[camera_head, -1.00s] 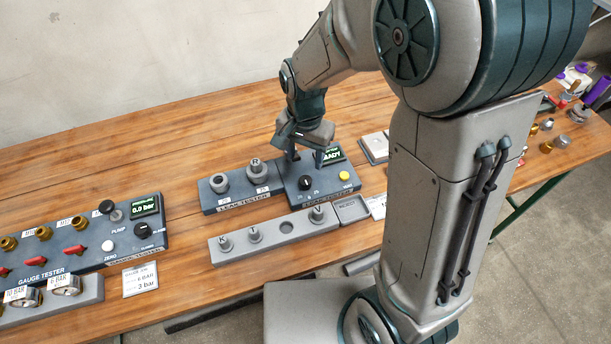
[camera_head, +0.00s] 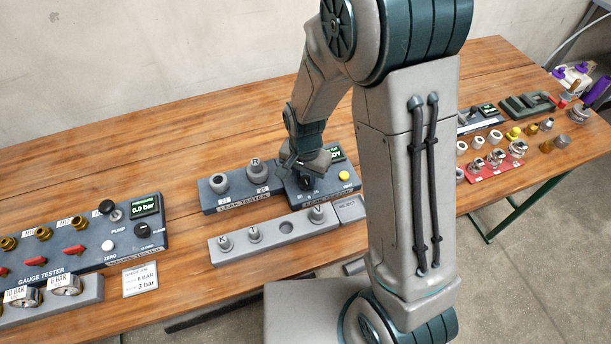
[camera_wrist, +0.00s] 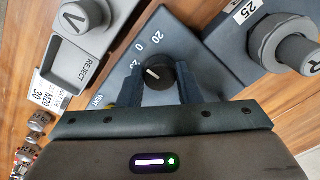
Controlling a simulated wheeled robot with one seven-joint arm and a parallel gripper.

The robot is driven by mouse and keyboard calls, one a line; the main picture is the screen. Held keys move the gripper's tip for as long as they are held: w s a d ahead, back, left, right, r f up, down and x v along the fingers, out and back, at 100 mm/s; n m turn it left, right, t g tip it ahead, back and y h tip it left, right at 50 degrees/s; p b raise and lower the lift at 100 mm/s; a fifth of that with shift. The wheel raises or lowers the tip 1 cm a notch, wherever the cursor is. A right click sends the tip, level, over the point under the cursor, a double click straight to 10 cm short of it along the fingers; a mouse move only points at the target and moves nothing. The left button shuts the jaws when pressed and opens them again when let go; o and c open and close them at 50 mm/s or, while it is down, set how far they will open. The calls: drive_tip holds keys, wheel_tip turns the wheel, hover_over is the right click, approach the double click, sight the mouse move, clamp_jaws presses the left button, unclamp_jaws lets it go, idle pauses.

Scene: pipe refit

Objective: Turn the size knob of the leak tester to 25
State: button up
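The leak tester (camera_head: 235,198) is a dark blue box in the middle of the table. Its size knob (camera_wrist: 160,76) is round and black with a white pointer line, on the sloped panel in the wrist view. The pointer slants to the upper left there; I cannot tell exactly which mark it meets. The marks 20, 0 and a partly covered 25 show near the knob. My gripper (camera_wrist: 159,80) is open, with one finger on each side of the knob and a thin gap showing. In the head view my gripper (camera_head: 304,172) hides most of the knob.
A yellow button (camera_head: 344,175) and a green-lit display (camera_head: 337,153) sit right of the knob. A grey plug rack (camera_head: 285,228) and a reject tray (camera_wrist: 83,64) lie in front. The gauge tester (camera_head: 85,243) is at the left.

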drive_tip(key=c, duration=0.4)
drive_tip(key=n+b, duration=0.1)
drive_tip(key=n, duration=0.3)
drive_tip(key=shift+b, duration=0.4)
drive_tip(key=shift+n+b, duration=0.4)
drive_tip(key=shift+n, duration=2.1)
drive_tip(key=o, duration=1)
